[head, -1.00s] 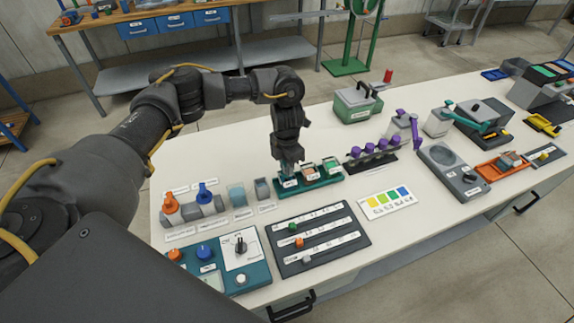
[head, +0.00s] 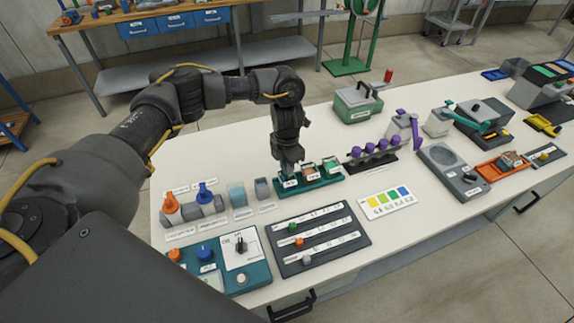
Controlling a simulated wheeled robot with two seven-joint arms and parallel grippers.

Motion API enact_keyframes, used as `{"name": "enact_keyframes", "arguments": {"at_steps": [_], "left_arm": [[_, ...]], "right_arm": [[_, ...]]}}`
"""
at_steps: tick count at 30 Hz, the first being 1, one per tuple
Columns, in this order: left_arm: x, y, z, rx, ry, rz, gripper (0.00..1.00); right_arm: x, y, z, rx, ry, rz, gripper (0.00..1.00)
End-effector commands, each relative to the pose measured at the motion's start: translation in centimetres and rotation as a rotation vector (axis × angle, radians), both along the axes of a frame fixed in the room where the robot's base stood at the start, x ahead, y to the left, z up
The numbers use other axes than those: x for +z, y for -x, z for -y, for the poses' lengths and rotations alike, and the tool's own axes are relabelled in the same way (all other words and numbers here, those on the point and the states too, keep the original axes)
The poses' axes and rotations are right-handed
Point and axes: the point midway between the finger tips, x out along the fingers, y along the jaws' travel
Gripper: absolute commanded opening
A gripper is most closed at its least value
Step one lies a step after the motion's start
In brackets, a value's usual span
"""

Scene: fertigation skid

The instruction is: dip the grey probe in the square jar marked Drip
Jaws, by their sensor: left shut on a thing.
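My left gripper (head: 289,164) points straight down over the left end of a green rack (head: 318,185) that holds small square jars with white labels. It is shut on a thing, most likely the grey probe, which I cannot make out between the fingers. The fingertips are right at the leftmost jar (head: 289,182) and hide its top. How deep the probe sits there cannot be told. A middle jar (head: 309,174) and a right jar (head: 330,167) stand beside it. The label words are too small to read. My right gripper is not in view.
In front lie a teal control panel (head: 258,272), a dark slider board (head: 350,242) and a colour card (head: 389,202). A purple-capped bottle rack (head: 371,158) is close on the right.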

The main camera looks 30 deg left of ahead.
Motion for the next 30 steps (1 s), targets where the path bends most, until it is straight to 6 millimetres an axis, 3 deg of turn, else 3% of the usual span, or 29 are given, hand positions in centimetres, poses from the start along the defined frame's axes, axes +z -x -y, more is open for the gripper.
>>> {"name": "enact_keyframes", "arguments": {"at_steps": [11, 30], "left_arm": [[0.9, 0.0, 0.0, 0.000, 0.000, 0.001, 0.00], [6.4, 0.0, 0.0, 0.000, 0.000, 0.000, 0.00]], "right_arm": [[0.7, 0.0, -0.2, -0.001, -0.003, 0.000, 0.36], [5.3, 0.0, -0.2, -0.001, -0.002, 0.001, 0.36]]}}
